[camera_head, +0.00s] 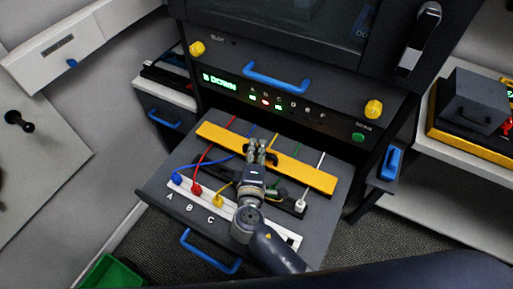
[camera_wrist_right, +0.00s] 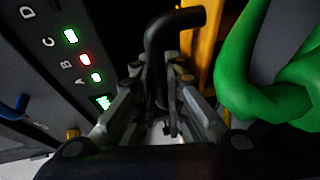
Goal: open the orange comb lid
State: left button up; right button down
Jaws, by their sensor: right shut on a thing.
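The orange comb lid (camera_head: 314,175) is a long yellow-orange bar lying across the pull-out cable tray, seen in the head view. Several coloured cables run under it. My right gripper (camera_head: 261,147) is at the middle of the lid, shut on its black handle. In the right wrist view the gripper fingers (camera_wrist_right: 162,98) sit on both sides of the bent black handle (camera_wrist_right: 172,28). A strip of the orange lid (camera_wrist_right: 204,45) shows beside it. The lid looks down across the tray; any small gap beneath it cannot be told. My left gripper is not in view.
Blue (camera_head: 177,179), red (camera_head: 196,189) and yellow (camera_head: 218,201) plugs sit on the white strip near letters A, B, C. A white plug (camera_head: 300,205) is at the right. The dark panel (camera_head: 290,105) with lights stands behind. A thick green cable (camera_wrist_right: 262,85) is close to the gripper.

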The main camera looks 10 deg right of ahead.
jog(key=shift+w+d+r+m+g+y+p, duration=0.25)
jog(key=shift+r+g+p, duration=0.35)
jog(key=shift+p, duration=1.1)
jog(key=shift+w+d+r+m+g+y+p, duration=0.15)
jog(key=shift+w+r+m+g+y+p, duration=0.2)
jog(key=shift+g+p, duration=0.9)
jog(key=shift+w+d+r+t+p, duration=0.1)
jog(key=shift+w+d+t+p, duration=0.15)
jog(key=shift+t+p, duration=0.5)
jog(key=shift+w+d+r+p, duration=0.2)
jog(key=shift+w+d, duration=0.1)
jog(key=shift+w, duration=0.25)
jog(key=shift+w+d+r+p, duration=0.1)
jog(key=shift+w+d+p, duration=0.15)
jog(key=shift+w, duration=0.25)
jog(key=shift+w+d+r+p, duration=0.1)
jog(key=shift+w+d+p, duration=0.2)
jog(key=shift+p, duration=0.3)
jog(key=shift+w, duration=0.1)
jog(key=shift+w+d+f, duration=0.1)
jog(key=shift+f, duration=0.15)
